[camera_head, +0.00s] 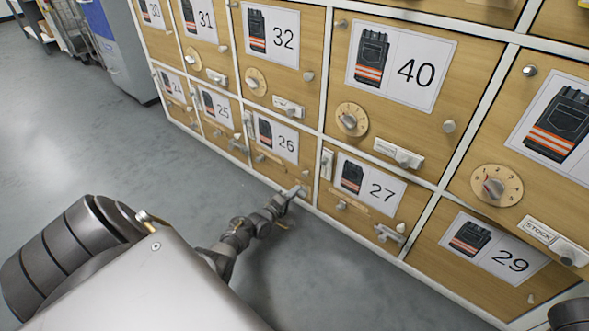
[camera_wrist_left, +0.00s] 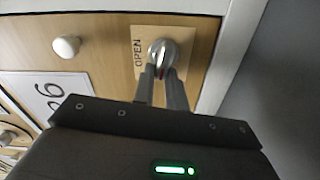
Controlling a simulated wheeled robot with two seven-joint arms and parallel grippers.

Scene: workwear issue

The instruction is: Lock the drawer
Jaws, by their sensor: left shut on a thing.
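Drawer 26 (camera_head: 283,165) is a wooden front in the bottom row of the cabinet, with a picture label, and looks closed. My left gripper (camera_head: 298,191) is at its lower right corner. In the left wrist view the gripper (camera_wrist_left: 162,72) is shut on a round metal lock knob (camera_wrist_left: 158,46). The knob sits on a tan plate (camera_wrist_left: 138,45) that reads OPEN beside it. Part of the plate is hidden behind the fingers and knob. A white round pull knob (camera_wrist_left: 66,47) stands apart on the same front. My right gripper is not in view.
Neighbouring drawers include 27 (camera_head: 367,190) to the right and 25 (camera_head: 218,107) to the left. Doors with dials, such as 40 (camera_head: 410,75), are above. Grey floor (camera_head: 90,150) is clear at the left. A blue-grey cabinet (camera_head: 122,50) stands at the back left.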

